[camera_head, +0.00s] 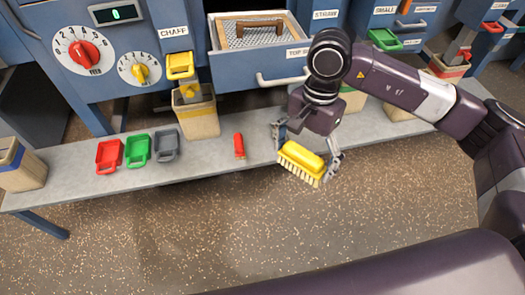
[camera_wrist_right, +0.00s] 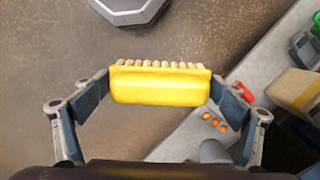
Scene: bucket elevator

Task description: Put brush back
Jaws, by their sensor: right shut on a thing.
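A yellow brush (camera_head: 301,158) with pale bristles is between the fingers of my right gripper (camera_head: 307,151). It is over the front edge of the grey bench (camera_head: 215,158), with its bristles facing down and forward. In the right wrist view the brush (camera_wrist_right: 160,84) spans the gap between both fingers of my right gripper (camera_wrist_right: 160,92), which is shut on it. My left gripper is not in view.
Red (camera_head: 109,156), green (camera_head: 138,150) and grey (camera_head: 166,145) scoops and a small red-handled item (camera_head: 239,146) lie on the bench. A beige bucket (camera_head: 197,115) stands behind them under a yellow spout. An open drawer (camera_head: 257,62) with a mesh sits above. Speckled floor is clear in front.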

